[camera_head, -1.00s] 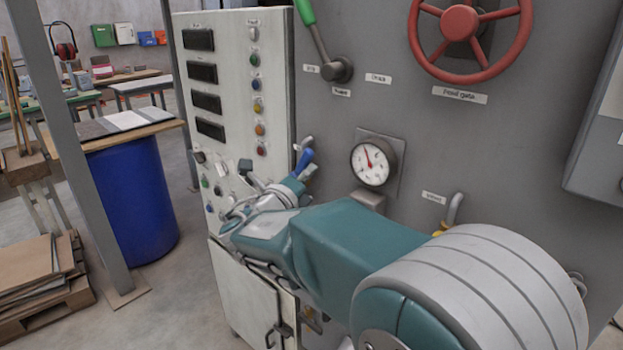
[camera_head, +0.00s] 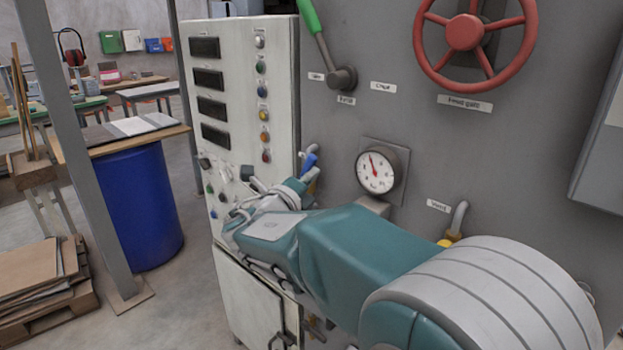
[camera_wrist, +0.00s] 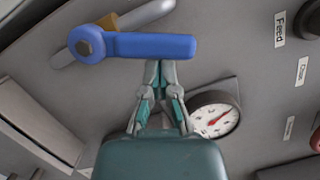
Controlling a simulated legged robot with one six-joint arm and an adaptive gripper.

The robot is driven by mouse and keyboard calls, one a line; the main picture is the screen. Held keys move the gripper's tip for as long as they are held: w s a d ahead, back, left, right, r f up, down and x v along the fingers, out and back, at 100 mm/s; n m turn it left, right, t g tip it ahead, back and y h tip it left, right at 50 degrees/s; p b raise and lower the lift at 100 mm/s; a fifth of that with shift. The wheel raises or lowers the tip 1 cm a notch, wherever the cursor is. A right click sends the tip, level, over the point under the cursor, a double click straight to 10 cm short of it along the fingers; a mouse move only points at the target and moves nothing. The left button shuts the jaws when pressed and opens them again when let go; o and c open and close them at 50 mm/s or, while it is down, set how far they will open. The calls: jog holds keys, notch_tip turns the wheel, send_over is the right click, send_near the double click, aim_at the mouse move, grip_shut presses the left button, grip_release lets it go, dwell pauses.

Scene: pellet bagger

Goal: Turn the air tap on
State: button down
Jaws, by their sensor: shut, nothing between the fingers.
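The air tap shows in the wrist view as a blue lever handle (camera_wrist: 150,45) on a round pivot, lying nearly level across the picture over a metal pipe with a brass-coloured part. In the head view the blue handle (camera_head: 308,162) is a small patch just beyond my wrist. My gripper (camera_wrist: 160,72) is shut and empty. Its fingertips are at the lower edge of the handle, right of the pivot; I cannot tell whether they touch it. In the head view my arm hides most of the tap and the fingers.
A pressure gauge (camera_head: 377,170) is right of the tap; it also shows in the wrist view (camera_wrist: 213,117). A button cabinet (camera_head: 235,110) stands left. Above are a green-handled lever (camera_head: 312,18) and a red handwheel (camera_head: 465,32). A yellow-tipped pipe (camera_head: 458,215) is lower right.

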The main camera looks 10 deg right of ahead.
jog(key=shift+w+a+r+n, duration=0.5)
jog(key=shift+w+r+n, duration=0.2)
jog(key=shift+w, duration=0.1)
jog(key=shift+w+a+r, duration=0.1)
jog(key=shift+w+a, duration=0.05)
dwell(0.5)
